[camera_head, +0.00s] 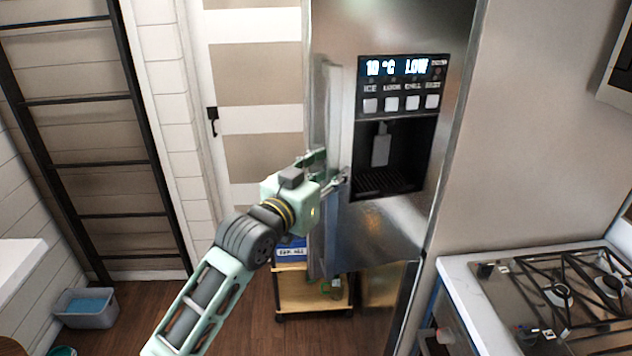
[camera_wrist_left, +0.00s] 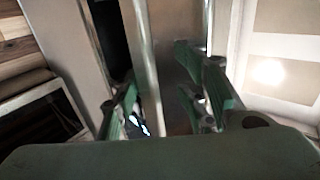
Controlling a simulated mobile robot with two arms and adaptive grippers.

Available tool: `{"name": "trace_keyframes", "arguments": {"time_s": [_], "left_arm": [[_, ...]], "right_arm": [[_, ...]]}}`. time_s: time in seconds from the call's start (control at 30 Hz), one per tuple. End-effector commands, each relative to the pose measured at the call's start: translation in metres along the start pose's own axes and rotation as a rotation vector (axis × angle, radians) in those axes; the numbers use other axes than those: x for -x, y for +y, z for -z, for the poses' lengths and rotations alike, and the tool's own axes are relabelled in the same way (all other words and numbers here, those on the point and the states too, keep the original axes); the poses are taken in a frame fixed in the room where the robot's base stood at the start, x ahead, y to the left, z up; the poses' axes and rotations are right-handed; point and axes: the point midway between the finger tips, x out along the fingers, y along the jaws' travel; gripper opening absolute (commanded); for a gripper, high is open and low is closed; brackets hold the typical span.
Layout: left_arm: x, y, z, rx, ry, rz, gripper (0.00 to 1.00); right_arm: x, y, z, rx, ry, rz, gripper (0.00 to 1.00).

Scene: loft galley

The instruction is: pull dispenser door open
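The dispenser door (camera_head: 385,228) is a tall brushed-steel panel with a lit display (camera_head: 402,67), several buttons and a dark dispenser recess (camera_head: 395,155). Its upright handle (camera_head: 332,110) runs along the left side and also shows as a pale bar in the left wrist view (camera_wrist_left: 147,60). My left gripper (camera_head: 335,182) is at the lower part of the handle, left of the recess. In the left wrist view its green fingers (camera_wrist_left: 165,100) are spread, with the bar between them; contact with the bar is not clear. My right gripper is out of view.
A gas hob on a white counter (camera_head: 455,275) stands at the right. A low wooden cart (camera_head: 300,292) is below the left gripper. A dark ladder (camera_head: 90,102) and a grey bin (camera_head: 85,308) are at the left. Wooden floor shows between them.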

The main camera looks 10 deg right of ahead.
Motion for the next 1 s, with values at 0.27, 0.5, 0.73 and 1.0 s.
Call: {"name": "trace_keyframes", "arguments": {"time_s": [0.27,0.5,0.73,1.0], "left_arm": [[0.043,-0.001,-0.002,-0.001,-0.002,0.002,0.39],[0.088,0.0,-0.002,-0.002,-0.005,0.002,0.39],[0.112,-0.001,-0.002,-0.001,-0.006,0.003,0.39],[0.116,0.0,-0.002,-0.001,-0.005,0.002,0.39]], "right_arm": [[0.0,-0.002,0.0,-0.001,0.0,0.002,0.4],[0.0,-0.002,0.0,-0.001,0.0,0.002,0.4],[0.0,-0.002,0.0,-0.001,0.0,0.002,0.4],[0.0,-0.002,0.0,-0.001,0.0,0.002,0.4]]}}
